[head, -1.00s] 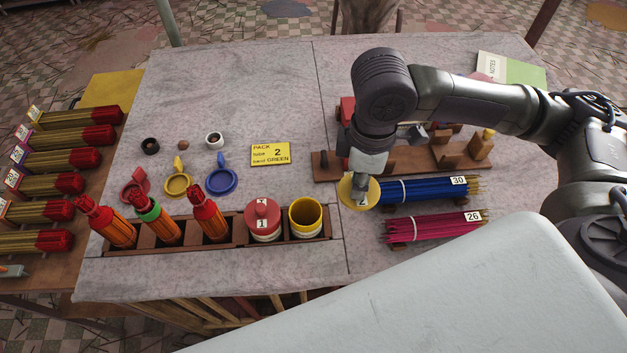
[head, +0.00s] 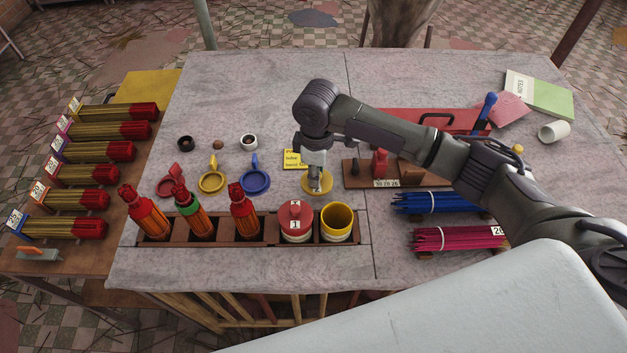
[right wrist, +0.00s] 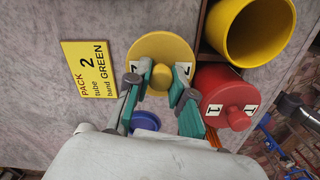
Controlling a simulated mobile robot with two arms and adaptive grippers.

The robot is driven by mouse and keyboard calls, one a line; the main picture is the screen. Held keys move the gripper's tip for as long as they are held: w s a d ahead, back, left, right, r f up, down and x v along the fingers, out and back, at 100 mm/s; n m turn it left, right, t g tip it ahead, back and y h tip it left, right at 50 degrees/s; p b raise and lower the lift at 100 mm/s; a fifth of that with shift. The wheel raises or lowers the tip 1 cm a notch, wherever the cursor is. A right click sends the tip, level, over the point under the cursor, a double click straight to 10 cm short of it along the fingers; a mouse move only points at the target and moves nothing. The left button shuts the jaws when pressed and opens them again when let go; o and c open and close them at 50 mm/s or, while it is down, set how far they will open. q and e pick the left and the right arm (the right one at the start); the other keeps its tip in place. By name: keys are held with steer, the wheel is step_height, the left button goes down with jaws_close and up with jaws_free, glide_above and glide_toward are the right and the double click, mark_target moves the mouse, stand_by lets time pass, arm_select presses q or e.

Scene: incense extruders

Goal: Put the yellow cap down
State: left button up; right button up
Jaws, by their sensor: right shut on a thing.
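The yellow cap (head: 311,186) is a round disc at the tip of my right gripper (head: 316,186), which is shut on it. In the right wrist view the cap (right wrist: 160,48) lies between the fingers of the right gripper (right wrist: 163,82), with numbered marks on its sides. The cap is over the bare tabletop behind the rack; whether it touches the table I cannot tell. The open yellow tube (head: 338,221) stands in the rack, and its open mouth (right wrist: 252,32) shows in the right wrist view. My left gripper is not in view.
A red-capped tube (head: 296,219) and several incense bundles stand in the wooden rack (head: 270,231). Red, yellow and blue rings (head: 255,181) lie left of the cap. A yellow PACK card (right wrist: 90,70) lies close by. Blue sticks (head: 435,202) and pink sticks (head: 450,238) lie to the right.

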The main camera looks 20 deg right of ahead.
steer(key=shift+w+a+f, duration=0.15)
steer(key=shift+a+f, duration=0.05)
steer(key=shift+f, duration=0.35)
step_height(320, 180, down, 2)
steer(key=shift+f+p, duration=0.25)
steer(key=shift+p, duration=0.25)
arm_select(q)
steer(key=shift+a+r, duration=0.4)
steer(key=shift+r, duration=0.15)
arm_select(e)
steer(key=shift+f, duration=0.4)
steer(key=shift+f, duration=0.1)
steer(key=o, duration=0.8)
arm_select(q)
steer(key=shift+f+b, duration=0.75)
arm_select(e)
step_height(320, 180, up, 12)
steer(key=shift+r, duration=0.1)
